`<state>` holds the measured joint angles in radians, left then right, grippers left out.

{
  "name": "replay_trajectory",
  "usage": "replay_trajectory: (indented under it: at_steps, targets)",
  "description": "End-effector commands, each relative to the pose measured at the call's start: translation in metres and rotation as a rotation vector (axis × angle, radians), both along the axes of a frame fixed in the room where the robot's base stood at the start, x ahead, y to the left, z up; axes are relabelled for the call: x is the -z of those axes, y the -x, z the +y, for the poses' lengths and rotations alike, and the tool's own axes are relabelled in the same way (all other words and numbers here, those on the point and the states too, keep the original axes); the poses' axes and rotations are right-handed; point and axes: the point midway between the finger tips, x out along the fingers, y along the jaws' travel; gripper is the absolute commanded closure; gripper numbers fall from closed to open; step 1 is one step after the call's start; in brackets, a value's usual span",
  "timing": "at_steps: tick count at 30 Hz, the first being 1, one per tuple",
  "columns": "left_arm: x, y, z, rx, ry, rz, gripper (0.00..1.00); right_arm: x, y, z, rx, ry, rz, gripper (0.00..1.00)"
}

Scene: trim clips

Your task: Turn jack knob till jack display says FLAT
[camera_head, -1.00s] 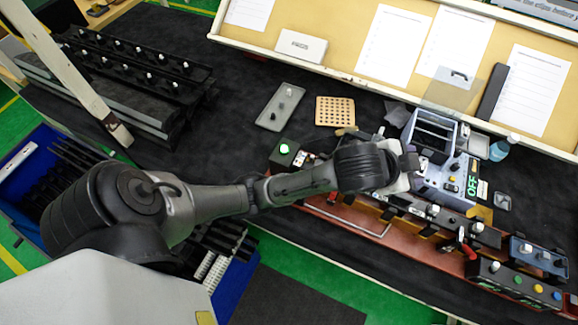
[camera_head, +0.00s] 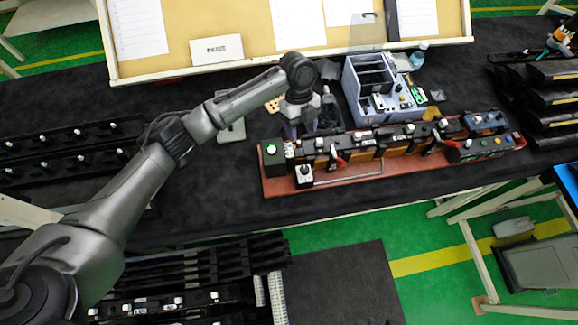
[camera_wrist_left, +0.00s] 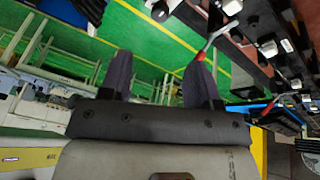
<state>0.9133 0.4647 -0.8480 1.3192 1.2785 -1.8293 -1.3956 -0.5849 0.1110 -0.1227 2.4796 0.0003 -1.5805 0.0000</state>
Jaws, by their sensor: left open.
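My left gripper (camera_head: 301,122) hangs over the left end of the long red-brown fixture (camera_head: 350,179). In the left wrist view the gripper (camera_wrist_left: 161,78) has its two dark fingers apart, with nothing between them. A small box with a pale knob (camera_head: 304,174) sits at the fixture's front left, just below the gripper in the picture. I cannot tell whether this is the jack knob. A green-lit box (camera_head: 271,151) stands at the fixture's left end. No display reading FLAT can be made out. My right gripper is out of view.
A blue-grey machine (camera_head: 371,80) with a small green display (camera_head: 417,96) stands behind the fixture. Red-handled clamps (camera_head: 338,160) stick up along the fixture. A grey tray (camera_head: 232,131) lies left of the gripper. The black bench front is clear.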

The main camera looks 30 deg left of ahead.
Motion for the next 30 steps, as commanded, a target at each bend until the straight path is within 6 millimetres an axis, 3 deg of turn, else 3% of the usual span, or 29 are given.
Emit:
replay_trajectory:
  at_steps: [6,14,30]
  targets:
    - [-0.002,0.005,-0.001,0.285,0.087,-0.044,0.43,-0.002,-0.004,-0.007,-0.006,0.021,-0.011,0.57]
    - [0.006,0.007,-0.003,0.388,0.118,-0.07,0.43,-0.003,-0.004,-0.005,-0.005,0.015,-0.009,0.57]
    - [0.09,0.036,-0.025,0.386,0.117,-0.069,0.43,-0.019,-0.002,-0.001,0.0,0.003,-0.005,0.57]
